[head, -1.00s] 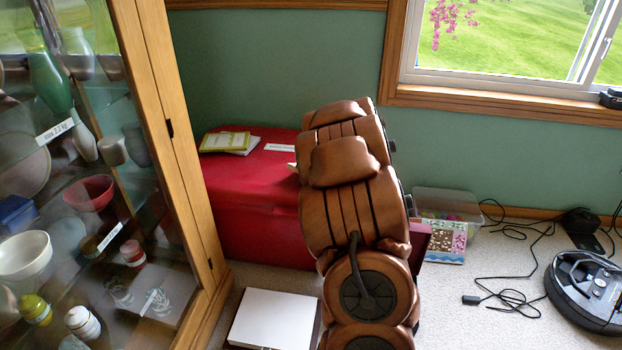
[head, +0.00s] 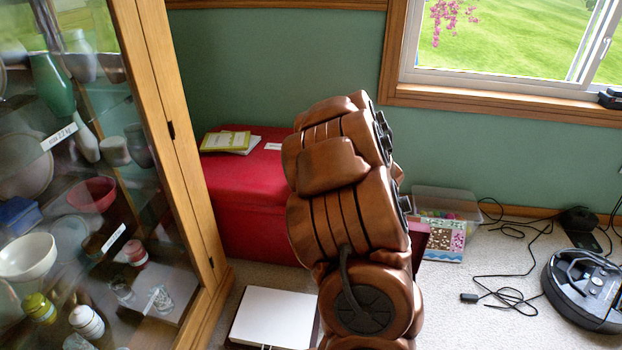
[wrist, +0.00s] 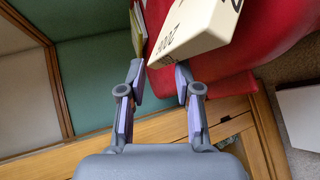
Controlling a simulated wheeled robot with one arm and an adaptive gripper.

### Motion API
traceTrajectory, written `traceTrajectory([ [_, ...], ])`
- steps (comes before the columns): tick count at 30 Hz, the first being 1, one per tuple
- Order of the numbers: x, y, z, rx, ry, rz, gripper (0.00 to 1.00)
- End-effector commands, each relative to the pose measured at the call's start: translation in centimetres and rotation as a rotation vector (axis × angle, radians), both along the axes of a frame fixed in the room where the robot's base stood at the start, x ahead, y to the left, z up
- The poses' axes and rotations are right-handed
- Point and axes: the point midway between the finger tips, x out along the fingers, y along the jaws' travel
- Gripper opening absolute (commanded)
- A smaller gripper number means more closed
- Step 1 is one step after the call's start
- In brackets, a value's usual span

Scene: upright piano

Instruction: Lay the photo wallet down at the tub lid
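The red tub lid (head: 245,180) tops a red tub beside the glass cabinet, and its red surface also fills the upper right of the wrist view (wrist: 272,45).
The glass cabinet (head: 175,130) stands close on the left. A white box (head: 274,317) is on the floor. A clear bin (head: 447,205) and robot vacuum (head: 590,288) are at right.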

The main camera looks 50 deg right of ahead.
Motion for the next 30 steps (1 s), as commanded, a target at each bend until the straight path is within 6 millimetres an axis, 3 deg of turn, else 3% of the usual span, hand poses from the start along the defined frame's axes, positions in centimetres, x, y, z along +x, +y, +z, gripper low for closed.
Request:
traceTrajectory([
  [12, -2.2, 0.5, 6.4, -0.002, 0.001, -0.001, 0.33],
  [25, -2.6, 0.7, 6.9, 0.001, 0.000, -0.001, 0.33],
  [30, -2.2, 0.6, 9.5, 0.006, 0.021, -0.045, 0.33],
])
